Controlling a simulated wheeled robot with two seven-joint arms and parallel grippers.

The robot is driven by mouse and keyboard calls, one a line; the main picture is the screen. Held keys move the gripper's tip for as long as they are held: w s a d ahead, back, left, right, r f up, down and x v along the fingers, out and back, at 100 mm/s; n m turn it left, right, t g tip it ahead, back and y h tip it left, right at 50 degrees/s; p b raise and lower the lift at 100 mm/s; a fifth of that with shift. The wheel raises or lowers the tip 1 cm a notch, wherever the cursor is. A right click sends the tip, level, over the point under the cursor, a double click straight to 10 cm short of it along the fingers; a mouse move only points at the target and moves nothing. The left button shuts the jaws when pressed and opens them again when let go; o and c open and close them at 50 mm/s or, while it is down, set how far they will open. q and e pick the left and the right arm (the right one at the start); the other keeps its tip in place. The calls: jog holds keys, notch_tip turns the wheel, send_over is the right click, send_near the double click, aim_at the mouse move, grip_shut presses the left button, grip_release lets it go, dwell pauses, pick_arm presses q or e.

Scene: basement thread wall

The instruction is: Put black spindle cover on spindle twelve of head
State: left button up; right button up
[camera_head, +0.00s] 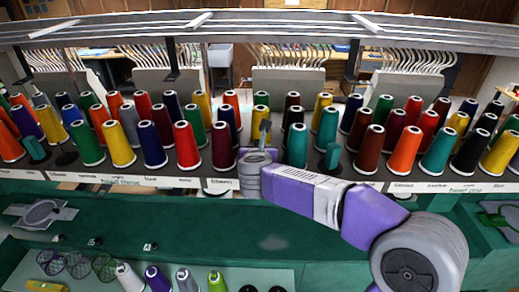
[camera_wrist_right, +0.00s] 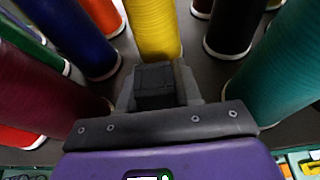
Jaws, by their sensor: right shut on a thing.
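My right gripper (camera_head: 257,156) reaches in from the lower right to the front edge of the spool rack, in a gap in the front row of thread cones. In the right wrist view it is shut on a small dark, blocky thing (camera_wrist_right: 155,86), which looks like the black spindle cover. A yellow cone (camera_wrist_right: 154,28) stands just beyond it. In the head view a slim grey-teal piece (camera_head: 265,130) sticks up above the gripper; whether it is a spindle or part of the held thing I cannot tell. The spindle under the gripper is hidden. My left gripper is not in view.
Rows of thread cones crowd the rack on both sides, with a red cone (camera_head: 187,146) and a teal cone (camera_head: 296,146) near the gripper. More cones (camera_head: 158,278) stand on the lower shelf. The green ledge (camera_head: 200,230) is mostly clear.

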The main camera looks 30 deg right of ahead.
jog(key=o, duration=1.1)
jog(key=shift+r, duration=0.1)
